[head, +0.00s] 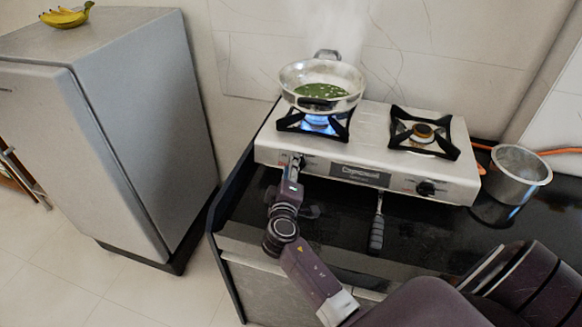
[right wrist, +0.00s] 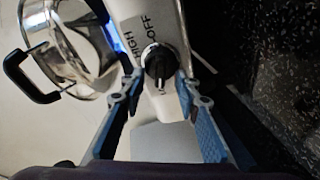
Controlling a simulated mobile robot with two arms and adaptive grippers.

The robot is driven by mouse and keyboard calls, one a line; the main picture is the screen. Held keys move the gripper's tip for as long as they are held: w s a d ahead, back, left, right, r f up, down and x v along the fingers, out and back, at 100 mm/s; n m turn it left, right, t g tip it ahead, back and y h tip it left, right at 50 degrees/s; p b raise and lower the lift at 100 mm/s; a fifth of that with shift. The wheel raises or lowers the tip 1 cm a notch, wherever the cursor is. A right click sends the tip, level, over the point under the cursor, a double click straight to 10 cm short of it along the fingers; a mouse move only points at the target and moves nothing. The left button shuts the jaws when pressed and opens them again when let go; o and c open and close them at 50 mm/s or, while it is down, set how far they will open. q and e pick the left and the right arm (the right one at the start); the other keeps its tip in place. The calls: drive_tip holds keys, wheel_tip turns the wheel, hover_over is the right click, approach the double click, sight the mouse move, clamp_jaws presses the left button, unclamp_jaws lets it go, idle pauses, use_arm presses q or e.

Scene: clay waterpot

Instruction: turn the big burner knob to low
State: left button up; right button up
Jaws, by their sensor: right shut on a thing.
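The big burner knob (right wrist: 158,65) is black and sits on the stove's front panel, with "HIGH" and "OFF" printed beside it in the right wrist view. My right gripper (right wrist: 158,79) is shut on this knob, one finger on each side. A small pale mark shows at the knob's lower edge; I cannot tell for sure whether it is the pointer. In the head view my right gripper (head: 297,162) is at the left front of the stove (head: 270,150) and mostly hides the knob. A blue flame (head: 318,121) burns on the left burner. My left gripper is not in view.
A steaming pan (head: 288,78) with green contents stands on the left burner. A second knob (head: 426,188) is at the right front. A dark-handled utensil (head: 376,236) lies before the stove. A steel pot (head: 518,176) stands right; a fridge (head: 150,90) is left.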

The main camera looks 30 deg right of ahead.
drive_tip(key=o, duration=1.1)
drive_tip(key=shift+o, duration=0.2)
drive_tip(key=v, duration=1.2)
drive_tip(key=shift+s+a+f, duration=0.1)
drive_tip(key=shift+a+f, duration=0.05)
